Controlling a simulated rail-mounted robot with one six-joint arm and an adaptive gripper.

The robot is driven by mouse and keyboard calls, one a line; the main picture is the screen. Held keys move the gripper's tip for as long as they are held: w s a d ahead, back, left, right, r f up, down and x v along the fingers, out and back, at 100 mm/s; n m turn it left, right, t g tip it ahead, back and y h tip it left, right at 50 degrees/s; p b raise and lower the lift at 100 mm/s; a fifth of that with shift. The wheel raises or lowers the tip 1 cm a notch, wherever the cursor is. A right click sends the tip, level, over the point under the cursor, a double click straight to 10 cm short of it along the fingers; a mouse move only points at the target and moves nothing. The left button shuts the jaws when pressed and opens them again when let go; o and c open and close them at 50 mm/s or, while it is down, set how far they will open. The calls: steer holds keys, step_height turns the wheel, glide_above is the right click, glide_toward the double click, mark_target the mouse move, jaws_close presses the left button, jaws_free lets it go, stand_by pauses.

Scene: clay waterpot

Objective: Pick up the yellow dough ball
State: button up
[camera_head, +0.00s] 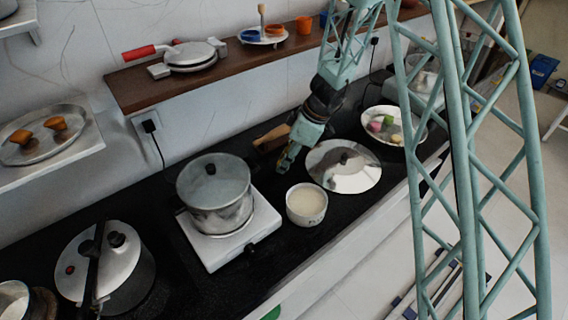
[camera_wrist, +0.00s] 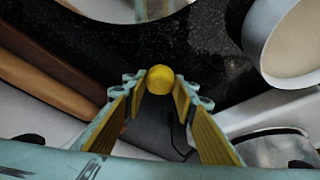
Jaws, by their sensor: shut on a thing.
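The yellow dough ball (camera_wrist: 160,80) is a small round ball held between the fingertips of my gripper (camera_wrist: 161,88) in the wrist view. My gripper is shut on it, with a finger on each side. In the head view my gripper (camera_head: 285,163) hangs over the black counter, between the lidded pot and the round metal lid. The ball cannot be made out there. A white bowl (camera_head: 370,134) at the right holds small coloured balls, among them pink, green and pale yellow ones.
A white cup (camera_head: 306,218) of pale contents stands just below my gripper. A lidded pot (camera_head: 214,190) sits on a white hotplate (camera_head: 262,222) to the left. A round metal lid (camera_head: 345,180) lies to the right. A wooden shelf (camera_head: 135,92) runs along the wall behind.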

step_height(320, 180, up, 9)
steer(key=p, duration=0.1)
steer(key=shift+r, duration=0.2)
stand_by(0.4)
stand_by(0.3)
steer(key=o, duration=0.3)
steer(key=shift+c, duration=1.1)
steer(key=shift+d, duration=0.15)
